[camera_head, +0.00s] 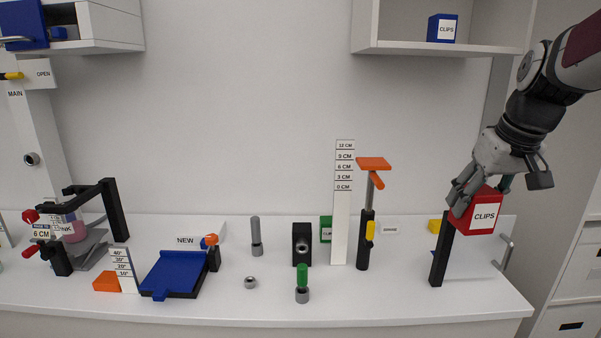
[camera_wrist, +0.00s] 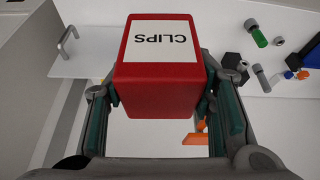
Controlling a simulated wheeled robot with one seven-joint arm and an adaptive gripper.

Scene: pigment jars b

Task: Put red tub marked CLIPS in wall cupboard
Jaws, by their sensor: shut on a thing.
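The red tub marked CLIPS (camera_head: 478,219) is held in my gripper (camera_head: 478,195) above the right end of the counter. In the wrist view the red tub (camera_wrist: 160,88) sits between the two fingers, its white label upside down. My gripper is shut on it. An open wall cupboard (camera_head: 440,48) hangs at the upper right in the head view, above and left of the tub. A blue tub marked CLIPS (camera_head: 442,29) stands on its floor. A second wall cupboard (camera_head: 100,46) at the upper left has a blue front part and a small blue thing inside.
A black post (camera_head: 441,250) stands just left of the held tub. A height scale (camera_head: 342,205) and an orange-topped stand (camera_head: 373,164) rise from the counter further left.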

